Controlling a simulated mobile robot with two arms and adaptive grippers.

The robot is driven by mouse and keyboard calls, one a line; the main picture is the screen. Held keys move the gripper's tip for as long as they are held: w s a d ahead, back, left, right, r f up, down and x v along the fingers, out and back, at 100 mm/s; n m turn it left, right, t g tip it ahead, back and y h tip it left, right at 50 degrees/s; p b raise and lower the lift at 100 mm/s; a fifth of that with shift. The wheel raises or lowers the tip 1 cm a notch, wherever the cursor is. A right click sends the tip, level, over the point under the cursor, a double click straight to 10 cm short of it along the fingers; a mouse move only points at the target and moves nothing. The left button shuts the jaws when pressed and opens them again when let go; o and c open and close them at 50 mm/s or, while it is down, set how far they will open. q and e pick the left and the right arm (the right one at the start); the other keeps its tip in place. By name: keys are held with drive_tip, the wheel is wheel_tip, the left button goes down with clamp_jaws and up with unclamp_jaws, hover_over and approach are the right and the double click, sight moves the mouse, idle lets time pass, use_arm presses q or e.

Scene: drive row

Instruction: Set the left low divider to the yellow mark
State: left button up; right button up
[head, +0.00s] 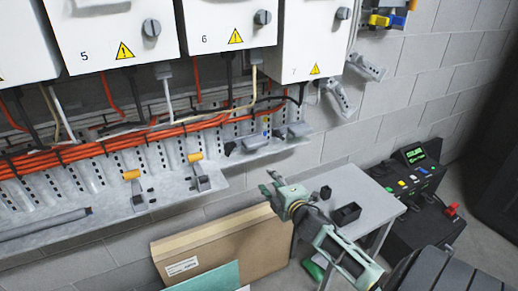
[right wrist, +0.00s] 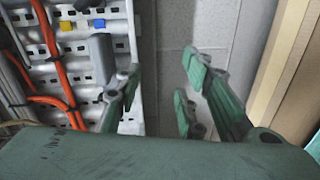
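Two grey blocks with handles sit on the low perforated tray at its right end, a left one (head: 254,143) and a right one (head: 294,131); I take the left one as the left low divider, though this is not certain. A small blue mark (head: 267,132) shows by them. In the right wrist view a grey upright piece (right wrist: 102,58) stands by a yellow mark (right wrist: 67,26) and a blue mark (right wrist: 97,23). My right gripper (head: 275,184) is open and empty, below and apart from the blocks. My left gripper is not in view.
A cardboard box (head: 215,247), a small grey table (head: 350,185) and a black control console (head: 410,200) stand below.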

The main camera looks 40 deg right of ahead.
drive_tip(key=n+t, duration=0.2)
approach(259, 147)
drive_tip(key=x, duration=0.2)
drive_tip(key=shift+x, duration=3.8)
drive_tip(key=shift+a+r, duration=0.1)
drive_tip(key=shift+r, duration=0.05)
drive_tip(key=shift+c, duration=0.2)
clamp_jaws()
